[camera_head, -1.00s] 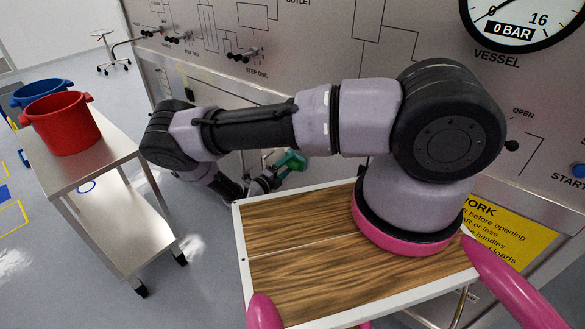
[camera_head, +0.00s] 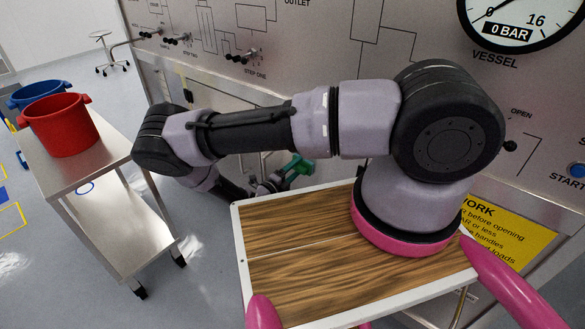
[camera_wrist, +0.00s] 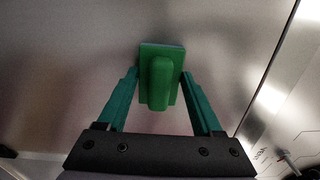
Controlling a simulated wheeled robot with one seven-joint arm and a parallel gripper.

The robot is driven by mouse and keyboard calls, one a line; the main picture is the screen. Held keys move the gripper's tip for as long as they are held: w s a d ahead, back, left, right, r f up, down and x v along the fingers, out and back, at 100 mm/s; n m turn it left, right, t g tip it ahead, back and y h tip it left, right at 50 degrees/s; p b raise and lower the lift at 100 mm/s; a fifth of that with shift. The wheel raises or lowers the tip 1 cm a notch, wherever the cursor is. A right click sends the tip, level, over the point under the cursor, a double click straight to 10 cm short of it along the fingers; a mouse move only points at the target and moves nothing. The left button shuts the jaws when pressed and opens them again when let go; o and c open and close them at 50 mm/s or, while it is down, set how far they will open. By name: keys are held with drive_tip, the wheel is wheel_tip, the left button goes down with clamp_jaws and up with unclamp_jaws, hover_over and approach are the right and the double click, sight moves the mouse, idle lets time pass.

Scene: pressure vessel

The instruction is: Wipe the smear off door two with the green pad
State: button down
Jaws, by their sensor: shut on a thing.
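The green pad (camera_wrist: 160,82) has a raised grip on its back and sits between the fingers of my gripper (camera_wrist: 160,75), which is shut on it. In the wrist view the pad faces a grey metal surface; I cannot tell whether it touches. A faint brownish tint (camera_wrist: 85,90) spreads over that surface left of the pad; I cannot tell whether it is the smear or a reflection. In the head view the green of the pad and fingers (camera_head: 299,166) shows small, low by the vessel's front, beyond my arm. No door number is readable.
The panel (camera_head: 285,35) with valves and gauge stands along the back. A bright metal edge (camera_wrist: 268,75) runs right of the pad. A stool (camera_head: 108,48) stands far back.

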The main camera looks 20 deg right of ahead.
sight(303, 172)
drive_tip(key=shift+s+d, duration=0.75)
drive_tip(key=shift+s, duration=0.35)
drive_tip(key=shift+s+d, duration=0.75)
drive_tip(key=shift+s, duration=0.3)
drive_tip(key=shift+s+d, duration=0.75)
drive_tip(key=shift+s, duration=0.35)
drive_tip(key=shift+w+d, duration=0.1)
drive_tip(key=shift+w+a+r, duration=0.1)
drive_tip(key=shift+w+a, duration=0.3)
drive_tip(key=shift+w, duration=0.25)
drive_tip(key=shift+w+a, duration=0.35)
drive_tip(key=shift+w, duration=0.3)
drive_tip(key=shift+w+a+r, duration=0.1)
drive_tip(key=shift+w+a, duration=0.3)
drive_tip(key=shift+w, duration=0.25)
drive_tip(key=w+a, duration=0.2)
drive_tip(key=w, duration=0.1)
drive_tip(key=w+a, duration=0.2)
drive_tip(key=w, duration=0.1)
drive_tip(key=shift+a+f, duration=0.1)
drive_tip(key=shift+a, duration=0.3)
drive_tip(key=v, duration=0.6)
drive_tip(key=shift+s+a, duration=0.1)
drive_tip(key=shift+s, duration=0.05)
drive_tip(key=shift+v, duration=1.45)
